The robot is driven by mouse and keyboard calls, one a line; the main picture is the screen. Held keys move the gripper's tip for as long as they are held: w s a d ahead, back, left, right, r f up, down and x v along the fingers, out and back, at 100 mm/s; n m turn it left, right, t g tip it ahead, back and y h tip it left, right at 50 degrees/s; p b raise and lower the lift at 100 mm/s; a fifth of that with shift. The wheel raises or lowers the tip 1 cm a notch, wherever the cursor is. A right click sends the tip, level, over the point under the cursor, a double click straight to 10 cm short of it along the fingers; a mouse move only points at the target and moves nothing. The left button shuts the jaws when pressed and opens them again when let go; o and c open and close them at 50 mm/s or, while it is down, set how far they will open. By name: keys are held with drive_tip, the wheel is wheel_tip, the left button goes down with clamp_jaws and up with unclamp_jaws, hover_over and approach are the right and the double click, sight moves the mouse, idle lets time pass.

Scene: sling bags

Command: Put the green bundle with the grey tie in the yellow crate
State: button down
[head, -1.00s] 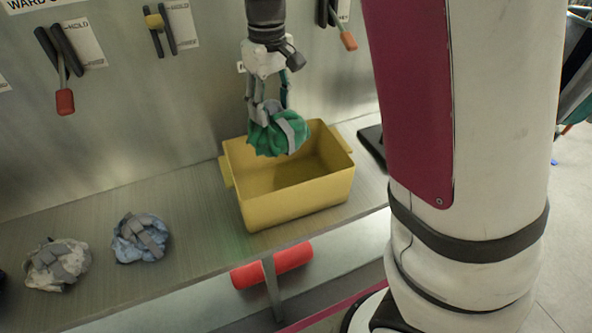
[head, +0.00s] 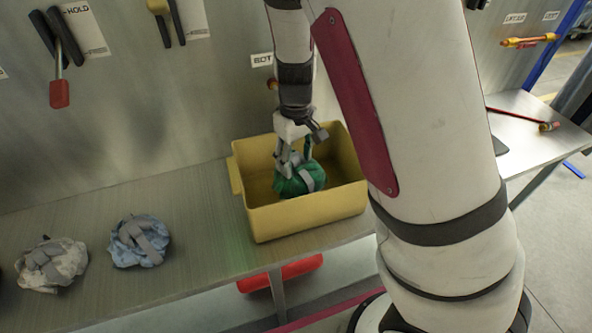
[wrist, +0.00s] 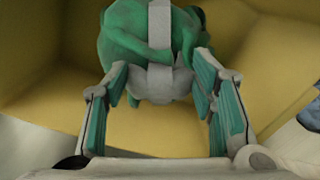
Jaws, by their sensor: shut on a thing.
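The green bundle with the grey tie (head: 300,181) is inside the yellow crate (head: 306,217), low between its walls. My gripper (head: 295,165) reaches down into the crate and is shut on the bundle. In the wrist view the green bundle (wrist: 150,40) shows between the two fingers of my gripper (wrist: 160,85), with its grey tie running down the middle. The yellow crate (wrist: 50,60) fills the background there. I cannot tell whether the bundle touches the crate floor.
A blue bundle with a grey tie (head: 140,241) and a white bundle with a grey tie (head: 50,264) lie on the bench (head: 190,205) left of the crate. A red roll (head: 285,273) is below the bench. Tools hang on the wall behind.

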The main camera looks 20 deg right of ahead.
sight(295, 167)
drive_tip(key=shift+f, duration=2)
drive_tip(key=shift+f, duration=0.1)
drive_tip(key=c, duration=0.7)
unclamp_jaws()
wheel_tip(295, 167, up, 12)
drive_tip(key=shift+r, duration=0.15)
drive_tip(key=s+r+m+t, duration=0.1)
drive_tip(key=s+r+t, duration=0.1)
drive_tip(key=s+r, duration=0.3)
drive_tip(key=s+d+r+m+t, duration=0.1)
drive_tip(key=s+r, duration=0.5)
drive_tip(key=s, duration=0.2)
drive_tip(key=s+r+m+t, duration=0.2)
drive_tip(key=s+r, duration=0.4)
drive_tip(key=s, duration=0.1)
drive_tip(key=shift+s+d+r+t, duration=0.15)
drive_tip(key=shift+s+t, duration=0.05)
drive_tip(key=shift+t, duration=0.1)
